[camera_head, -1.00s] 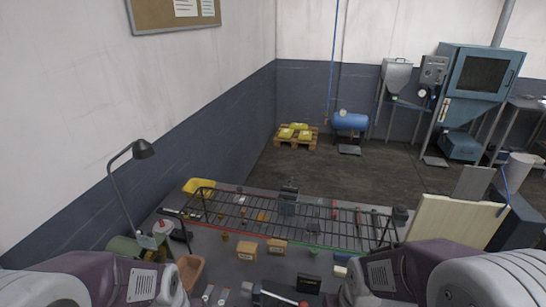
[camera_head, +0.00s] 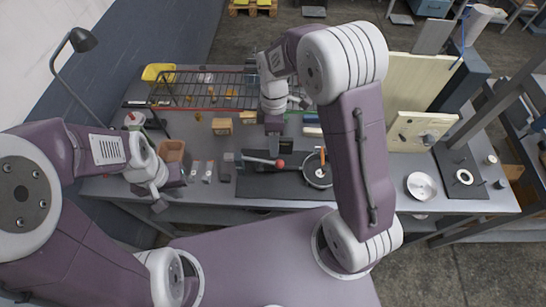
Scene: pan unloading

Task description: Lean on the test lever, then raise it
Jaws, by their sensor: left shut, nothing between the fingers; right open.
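The lever is a thin metal bar (camera_head: 259,160) with a red knob (camera_head: 281,163) at its right end. It lies about level over a dark base (camera_head: 265,187) near the bench's front edge. My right gripper (camera_head: 273,141) points down just behind the lever, close to the knob; I cannot tell whether they touch. Its jaws are open and small in view. My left gripper (camera_head: 160,206) is shut and empty at the bench's front left, well apart from the lever.
Small boxes (camera_head: 222,126) and a brown bin (camera_head: 171,151) stand left of the lever.

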